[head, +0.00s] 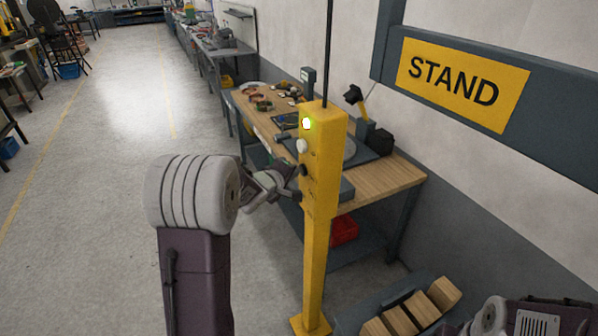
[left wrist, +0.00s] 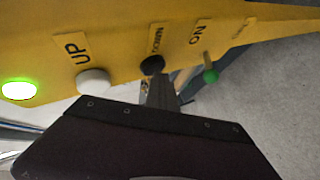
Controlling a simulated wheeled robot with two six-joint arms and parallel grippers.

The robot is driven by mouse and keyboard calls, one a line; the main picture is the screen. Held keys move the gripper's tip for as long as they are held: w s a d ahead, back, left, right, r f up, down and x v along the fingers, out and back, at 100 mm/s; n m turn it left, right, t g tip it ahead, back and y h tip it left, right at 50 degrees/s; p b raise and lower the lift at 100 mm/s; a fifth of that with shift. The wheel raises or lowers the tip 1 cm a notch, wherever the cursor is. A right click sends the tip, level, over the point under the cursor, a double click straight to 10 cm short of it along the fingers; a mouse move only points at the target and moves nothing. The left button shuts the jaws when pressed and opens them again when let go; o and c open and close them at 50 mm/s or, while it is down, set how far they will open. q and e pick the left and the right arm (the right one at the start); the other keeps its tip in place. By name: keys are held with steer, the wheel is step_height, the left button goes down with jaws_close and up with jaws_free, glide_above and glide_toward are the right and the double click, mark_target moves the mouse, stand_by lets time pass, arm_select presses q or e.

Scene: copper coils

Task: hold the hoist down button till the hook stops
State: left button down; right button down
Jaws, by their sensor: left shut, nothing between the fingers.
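The yellow hoist control post (head: 322,160) stands upright in the head view. On its face are a lit green lamp (head: 306,123), a white button (head: 302,146) and a black button (head: 303,170). In the left wrist view the white button (left wrist: 93,81) is beside the "UP" label, and the black button (left wrist: 152,65) has a small label I cannot read clearly. My left gripper (head: 294,188) is shut and empty, its tips at the black button; I cannot tell whether it is pressed. No hook is visible. My right gripper is not in view.
A green-tipped toggle (left wrist: 210,75) sits beyond the black button. A workbench (head: 385,182) with tools stands behind the post. A crate of wooden blocks (head: 425,310) is at lower right. The floor to the left is open.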

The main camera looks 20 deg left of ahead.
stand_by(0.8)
arm_select(q)
steer(key=shift+s+a+p, duration=0.6)
steer(key=shift+s, duration=0.15)
steer(key=shift+s+a+p, duration=1.3)
steer(key=shift+s+a, duration=0.3)
steer(key=shift+s, duration=0.25)
